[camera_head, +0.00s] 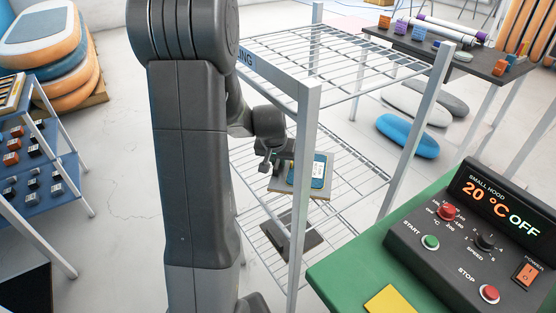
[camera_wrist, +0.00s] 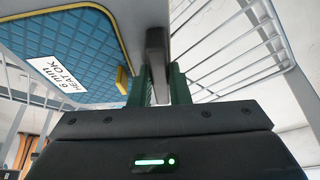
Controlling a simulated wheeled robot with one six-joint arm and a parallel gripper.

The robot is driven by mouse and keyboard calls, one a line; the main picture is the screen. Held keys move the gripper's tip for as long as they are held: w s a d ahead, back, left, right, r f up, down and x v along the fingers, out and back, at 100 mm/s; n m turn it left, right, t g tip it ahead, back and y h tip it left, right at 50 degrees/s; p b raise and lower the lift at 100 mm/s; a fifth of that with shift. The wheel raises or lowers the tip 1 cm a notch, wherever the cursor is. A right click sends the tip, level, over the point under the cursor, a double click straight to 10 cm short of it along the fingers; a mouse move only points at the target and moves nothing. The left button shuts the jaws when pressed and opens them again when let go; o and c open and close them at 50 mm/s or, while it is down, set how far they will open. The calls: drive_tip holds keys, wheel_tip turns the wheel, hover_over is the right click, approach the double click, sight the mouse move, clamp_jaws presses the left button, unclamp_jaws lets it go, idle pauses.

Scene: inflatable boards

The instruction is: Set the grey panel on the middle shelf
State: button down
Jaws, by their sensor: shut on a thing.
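The grey panel (camera_head: 281,185) is inside the wire rack in the head view, with a blue patch and a small label facing up. My gripper (camera_head: 280,163) is shut on its left side, and my arm partly hides this. In the wrist view the green fingers (camera_wrist: 160,88) close on a dark grip piece beside the panel's grey edge (camera_wrist: 130,22). A blue textured face with a white "6 mm HEAT OK" label shows there. The middle shelf (camera_head: 350,180) is a wire grid around and below the panel; I cannot tell whether they touch.
The rack's upper shelf (camera_head: 335,55) lies above, and its front post (camera_head: 303,190) stands close to the panel. A dark flat piece (camera_head: 290,236) lies on the lower shelf. A green table (camera_head: 345,270) with a control box (camera_head: 460,240) is at the right.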

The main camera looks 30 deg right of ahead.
drive_tip(key=shift+f, duration=0.2)
drive_tip(key=c, duration=1.4)
unclamp_jaws()
drive_tip(key=shift+o, duration=0.2)
drive_tip(key=shift+r, duration=0.5)
drive_tip(key=shift+v, duration=3.45)
